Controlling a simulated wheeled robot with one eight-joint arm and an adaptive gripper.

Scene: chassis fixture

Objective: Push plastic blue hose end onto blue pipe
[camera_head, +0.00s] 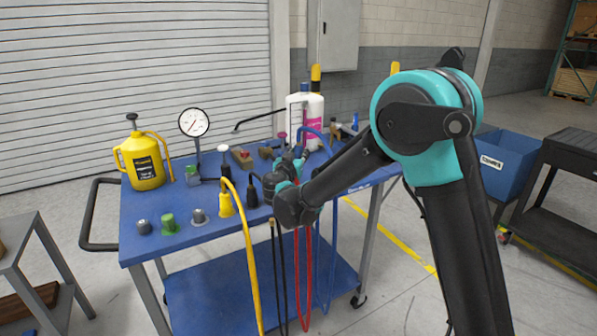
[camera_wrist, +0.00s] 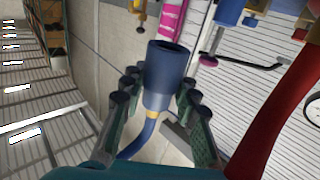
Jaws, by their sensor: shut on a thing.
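In the wrist view, a dark blue plastic hose end (camera_wrist: 167,75) with a hollow open mouth sits between the two fingers of my gripper (camera_wrist: 160,88). The fingers are shut on its sides. Its blue hose (camera_wrist: 140,139) runs down from a yellowish band below it. In the head view, my gripper (camera_head: 285,172) is over the blue cart and partly hidden by my arm. A blue hose (camera_head: 329,142) arcs beside it and hangs in front of the cart. A blue part (camera_wrist: 230,12) shows at the top of the wrist view; I cannot tell whether it is the blue pipe.
The blue cart (camera_head: 190,240) carries a yellow jug (camera_head: 142,162), a dial gauge (camera_head: 194,123), a white bottle (camera_head: 314,112) and several small fittings. A yellow hose (camera_head: 248,255) and red hose (camera_head: 303,270) hang at its front. A red hose (camera_wrist: 280,115) crosses the wrist view's right side.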

